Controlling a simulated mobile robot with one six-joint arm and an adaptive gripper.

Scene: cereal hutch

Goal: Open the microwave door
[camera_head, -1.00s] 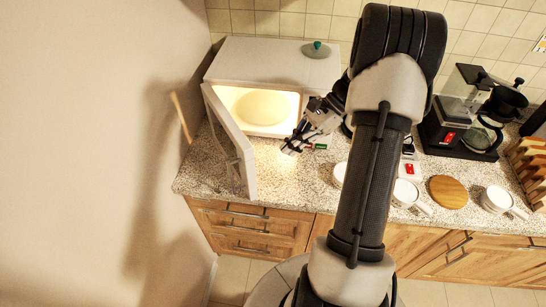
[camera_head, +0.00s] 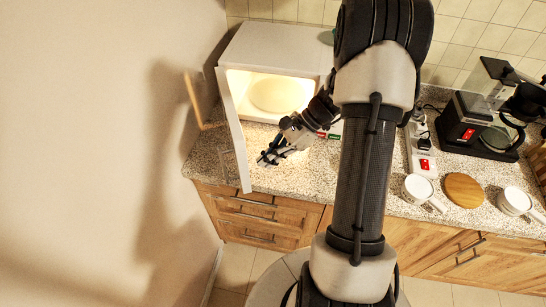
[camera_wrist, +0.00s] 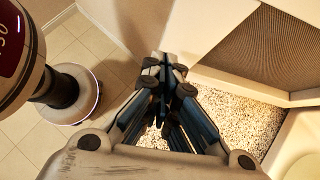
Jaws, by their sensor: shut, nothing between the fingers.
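The white microwave (camera_head: 277,45) stands at the back left of the counter, its cavity lit and a round plate (camera_head: 275,95) inside. Its door (camera_head: 236,135) stands open on the left side and projects forward, seen nearly edge-on. In the wrist view, a pale framed panel with a dark mesh window, seemingly the door (camera_wrist: 262,48), fills the upper right. My gripper (camera_head: 266,161) is shut and empty, in front of the cavity and to the right of the door. In the wrist view its fingers (camera_wrist: 164,68) are together; contact with the door cannot be told.
A tan bar (camera_head: 191,98) stands left of the door by the wall. White cups (camera_head: 417,187), a round wooden board (camera_head: 463,190), a power strip (camera_head: 424,160) and a coffee maker (camera_head: 480,125) are on the right. Speckled counter (camera_head: 305,175) is clear before the microwave.

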